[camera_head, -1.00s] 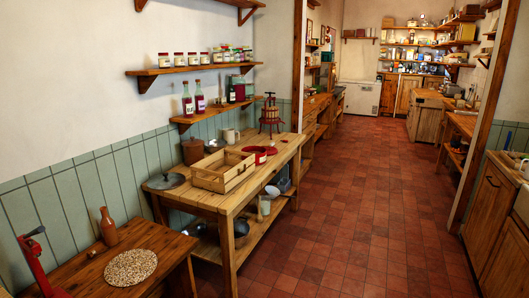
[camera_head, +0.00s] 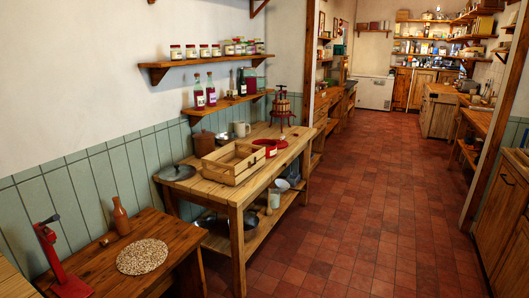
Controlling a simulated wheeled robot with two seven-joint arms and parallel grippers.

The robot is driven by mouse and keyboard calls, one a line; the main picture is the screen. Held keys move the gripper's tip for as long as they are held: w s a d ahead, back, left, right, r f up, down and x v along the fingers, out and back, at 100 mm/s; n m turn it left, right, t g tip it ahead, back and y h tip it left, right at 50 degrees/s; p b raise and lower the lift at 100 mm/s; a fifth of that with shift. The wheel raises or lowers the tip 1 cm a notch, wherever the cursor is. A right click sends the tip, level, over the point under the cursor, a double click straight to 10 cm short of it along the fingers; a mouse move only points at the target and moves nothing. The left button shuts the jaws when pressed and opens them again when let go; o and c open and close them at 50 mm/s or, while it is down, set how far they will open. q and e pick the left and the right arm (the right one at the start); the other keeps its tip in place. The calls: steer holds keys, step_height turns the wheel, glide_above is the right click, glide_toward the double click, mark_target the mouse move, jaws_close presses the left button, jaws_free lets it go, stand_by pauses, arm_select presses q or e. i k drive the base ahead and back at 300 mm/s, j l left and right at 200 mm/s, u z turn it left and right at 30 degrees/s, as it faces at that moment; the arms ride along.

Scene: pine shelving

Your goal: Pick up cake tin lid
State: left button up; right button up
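A flat red round piece (camera_head: 282,144), which looks like the cake tin lid, lies on the wooden workbench (camera_head: 241,200) toward its far right end. A red round tin (camera_head: 266,147) stands close to its left, partly hidden by the wooden crate (camera_head: 233,163). The lid is small in this view, so I cannot tell whether it touches the tin. Neither of my grippers shows in the head view.
A fruit press (camera_head: 282,111) stands behind the lid and a grey pan lid (camera_head: 176,173) lies at the bench's left end. A lower table (camera_head: 100,266) with a red device (camera_head: 58,262) is nearest. The tiled floor (camera_head: 370,220) right of the bench is clear.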

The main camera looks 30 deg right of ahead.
mark_target(282, 144)
steer(key=i+l+z, duration=1.15)
steer(key=i+z, duration=0.35)
steer(key=i+l+z, duration=0.1)
steer(key=i, duration=1.7)
